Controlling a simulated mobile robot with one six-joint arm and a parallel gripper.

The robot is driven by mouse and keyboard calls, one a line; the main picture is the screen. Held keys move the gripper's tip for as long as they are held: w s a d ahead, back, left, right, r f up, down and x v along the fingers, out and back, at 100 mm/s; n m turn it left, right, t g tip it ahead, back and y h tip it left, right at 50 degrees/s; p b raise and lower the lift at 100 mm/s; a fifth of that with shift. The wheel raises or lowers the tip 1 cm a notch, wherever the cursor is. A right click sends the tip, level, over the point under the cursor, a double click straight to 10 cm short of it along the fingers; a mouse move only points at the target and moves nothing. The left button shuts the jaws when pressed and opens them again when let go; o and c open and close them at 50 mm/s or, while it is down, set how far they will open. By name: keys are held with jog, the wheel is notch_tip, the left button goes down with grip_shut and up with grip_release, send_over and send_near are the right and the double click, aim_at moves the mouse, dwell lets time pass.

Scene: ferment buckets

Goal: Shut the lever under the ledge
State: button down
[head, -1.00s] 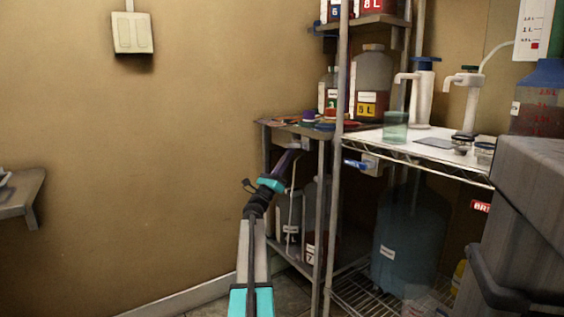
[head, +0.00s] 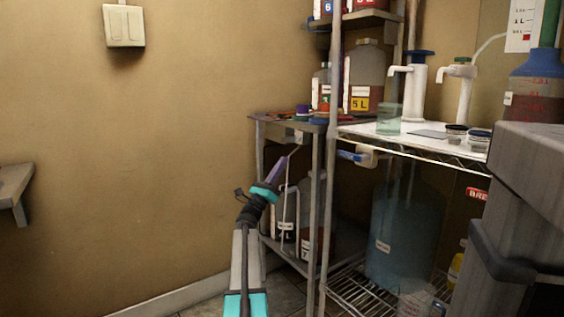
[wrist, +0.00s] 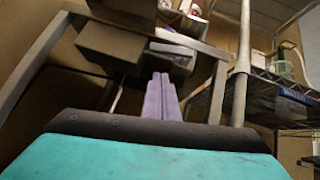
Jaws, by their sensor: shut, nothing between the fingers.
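A blue-handled lever (head: 350,156) on a pale mount hangs under the front edge of the white wire shelf, the ledge (head: 410,146), in the head view. Its blue part also shows at the right in the wrist view (wrist: 293,98). A pale block (head: 297,136) sits under the top of the left shelf; whether it carries a lever is unclear. My gripper (head: 286,158) is shut and empty, its purple fingers pointing up toward the left shelf's underside. In the wrist view the fingertips (wrist: 160,78) are below a pale part (wrist: 173,50); contact cannot be told.
A grey upright post (head: 328,200) stands between my gripper and the blue lever. A large blue carboy (head: 400,235) is below the wire shelf. Grey bins (head: 535,190) block the right.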

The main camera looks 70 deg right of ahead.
jog(key=p+v, duration=0.2)
jog(key=v, duration=0.6)
jog(key=shift+a, duration=0.15)
jog(key=shift+w+f, duration=0.1)
jog(key=shift+w, duration=0.05)
